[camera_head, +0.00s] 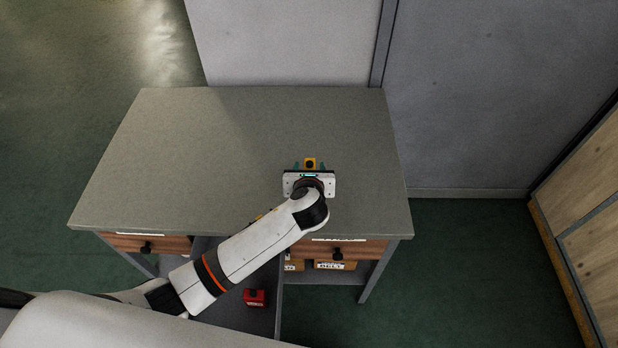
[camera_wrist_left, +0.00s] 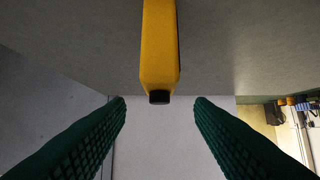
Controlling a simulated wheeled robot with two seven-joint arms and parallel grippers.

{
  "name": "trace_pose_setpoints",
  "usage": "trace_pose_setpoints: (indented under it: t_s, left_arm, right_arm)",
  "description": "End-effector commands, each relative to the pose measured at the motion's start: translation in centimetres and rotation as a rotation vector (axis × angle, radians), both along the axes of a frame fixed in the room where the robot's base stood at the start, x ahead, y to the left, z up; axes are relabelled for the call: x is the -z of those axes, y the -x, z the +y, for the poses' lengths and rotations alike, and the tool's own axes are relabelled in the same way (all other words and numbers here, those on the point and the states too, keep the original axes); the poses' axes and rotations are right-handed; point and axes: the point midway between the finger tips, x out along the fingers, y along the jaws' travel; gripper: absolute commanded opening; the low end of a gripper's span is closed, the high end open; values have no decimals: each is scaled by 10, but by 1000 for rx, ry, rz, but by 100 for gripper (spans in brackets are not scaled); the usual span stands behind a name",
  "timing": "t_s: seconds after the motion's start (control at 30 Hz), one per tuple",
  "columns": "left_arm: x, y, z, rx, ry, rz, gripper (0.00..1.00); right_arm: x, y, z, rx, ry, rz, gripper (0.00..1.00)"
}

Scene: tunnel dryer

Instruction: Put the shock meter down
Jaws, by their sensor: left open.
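The shock meter (camera_head: 310,162) appears as a small yellow body with a dark spot, at the right part of the grey table top. In the left wrist view it is a long yellow block (camera_wrist_left: 160,45) with a black tip, seen against the grey surface. My left gripper (camera_head: 309,166) is at the meter, with its green fingers apart on either side of it. In the left wrist view clear gaps show between the fingers and the yellow block. The cameras do not show clearly how the meter's underside meets the table. My right gripper is not in view.
The table top (camera_head: 190,150) is bare to the left and behind. Wooden drawers (camera_head: 150,244) sit under its front edge. A red item (camera_head: 254,297) lies on a dark surface below, and a box labelled BELT (camera_head: 335,265) is under the table. Grey panels (camera_head: 480,90) stand behind.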

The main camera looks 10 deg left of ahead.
Motion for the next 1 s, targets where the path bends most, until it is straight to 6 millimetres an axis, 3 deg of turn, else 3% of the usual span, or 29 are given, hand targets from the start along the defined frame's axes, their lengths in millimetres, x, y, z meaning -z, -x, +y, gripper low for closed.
trace_pose_setpoints:
  t_s: [0.2,0.4,1.0]
  left_arm:
    - [-22,40,-9,3,1,0,48]
    - [-34,61,-13,0,1,0,48]
    - [-37,66,-14,0,1,0,48]
  right_arm:
    - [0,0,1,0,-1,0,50]
    - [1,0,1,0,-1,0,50]
    - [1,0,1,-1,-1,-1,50]
